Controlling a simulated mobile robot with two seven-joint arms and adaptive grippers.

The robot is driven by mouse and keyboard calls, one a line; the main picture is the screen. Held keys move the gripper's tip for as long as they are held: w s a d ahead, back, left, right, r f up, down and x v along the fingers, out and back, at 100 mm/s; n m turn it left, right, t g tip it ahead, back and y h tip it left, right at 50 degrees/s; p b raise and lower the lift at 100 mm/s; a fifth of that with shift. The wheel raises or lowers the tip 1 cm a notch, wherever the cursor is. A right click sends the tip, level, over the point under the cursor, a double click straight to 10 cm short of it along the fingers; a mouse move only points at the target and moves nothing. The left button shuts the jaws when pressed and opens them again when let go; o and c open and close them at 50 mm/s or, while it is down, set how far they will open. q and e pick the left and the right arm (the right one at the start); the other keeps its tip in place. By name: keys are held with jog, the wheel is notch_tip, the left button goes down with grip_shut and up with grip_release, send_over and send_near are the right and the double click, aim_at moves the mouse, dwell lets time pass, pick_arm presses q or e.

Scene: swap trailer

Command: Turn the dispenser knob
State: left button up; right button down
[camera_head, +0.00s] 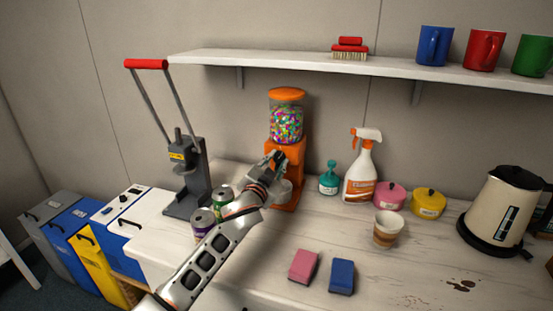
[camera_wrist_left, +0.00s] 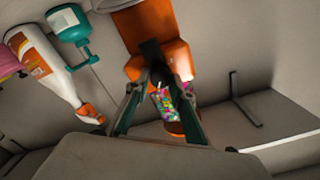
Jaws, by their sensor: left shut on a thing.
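The dispenser (camera_head: 286,112) is orange with a clear globe of colourful candy and stands upright on the counter against the wall. In the left wrist view its orange body (camera_wrist_left: 172,30) appears upside down. Its dark knob (camera_wrist_left: 152,55) sits on the front, between the fingers of my left gripper (camera_wrist_left: 158,88). In the head view my left gripper (camera_head: 273,160) is at the dispenser's front, shut on the knob and covering most of it. My right gripper is in neither view.
Cans (camera_head: 203,222) stand beside my left forearm, with a can crusher (camera_head: 187,175) behind. A teal pump bottle (camera_head: 329,182) and spray bottle (camera_head: 360,175) stand right. A shelf (camera_head: 290,59) runs above.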

pick_arm(q)
jog(key=shift+m, duration=0.4)
jog(key=o, duration=1.1)
jog(key=shift+c, duration=0.2)
jog(key=v, duration=1.2)
jog(key=shift+o, duration=0.2)
